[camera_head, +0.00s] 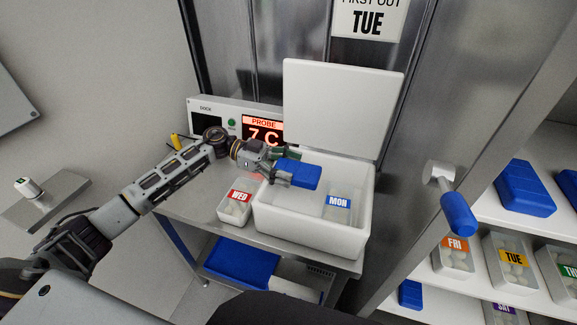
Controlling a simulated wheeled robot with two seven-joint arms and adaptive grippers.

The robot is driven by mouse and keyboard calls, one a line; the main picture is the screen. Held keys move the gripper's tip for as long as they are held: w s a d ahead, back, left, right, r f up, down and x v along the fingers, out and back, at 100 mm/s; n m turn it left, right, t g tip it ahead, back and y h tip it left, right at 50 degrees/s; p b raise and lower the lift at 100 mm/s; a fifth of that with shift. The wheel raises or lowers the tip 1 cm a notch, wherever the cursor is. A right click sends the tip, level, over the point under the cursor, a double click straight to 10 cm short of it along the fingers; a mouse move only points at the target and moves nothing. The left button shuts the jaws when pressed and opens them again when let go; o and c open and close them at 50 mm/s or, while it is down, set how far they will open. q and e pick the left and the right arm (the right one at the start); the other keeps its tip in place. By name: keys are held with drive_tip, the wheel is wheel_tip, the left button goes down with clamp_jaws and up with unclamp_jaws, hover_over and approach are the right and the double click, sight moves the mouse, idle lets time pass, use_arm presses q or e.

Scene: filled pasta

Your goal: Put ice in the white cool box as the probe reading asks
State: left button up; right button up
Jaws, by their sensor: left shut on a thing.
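The white cool box (285,226) stands on the steel table with its lid (342,105) raised at the back. Inside it, on the right, is a clear tub labelled MON (338,204). My left gripper (284,166) is shut on a blue ice pack (302,174) and holds it over the left part of the box opening. The probe display (263,132) behind reads 7 C; its right end is partly hidden. My right gripper does not show.
A tub labelled WED (236,204) stands left of the cool box. A blue pack (241,262) lies on the lower shelf. At right, shelves hold blue packs (524,188) and labelled tubs such as TUE (511,262). A blue door handle (459,212) juts out.

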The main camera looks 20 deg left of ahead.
use_arm(q)
drive_tip(key=shift+f, duration=0.1)
drive_tip(key=o, duration=1.2)
drive_tip(key=shift+o, duration=0.2)
drive_tip(key=shift+r, duration=0.55)
drive_tip(key=a+r+b, duration=0.1)
drive_tip(key=a, duration=1)
drive_tip(key=shift+w+a+r+b, duration=0.25)
drive_tip(key=shift+a+r+b, duration=0.1)
drive_tip(key=shift+a+r, duration=0.05)
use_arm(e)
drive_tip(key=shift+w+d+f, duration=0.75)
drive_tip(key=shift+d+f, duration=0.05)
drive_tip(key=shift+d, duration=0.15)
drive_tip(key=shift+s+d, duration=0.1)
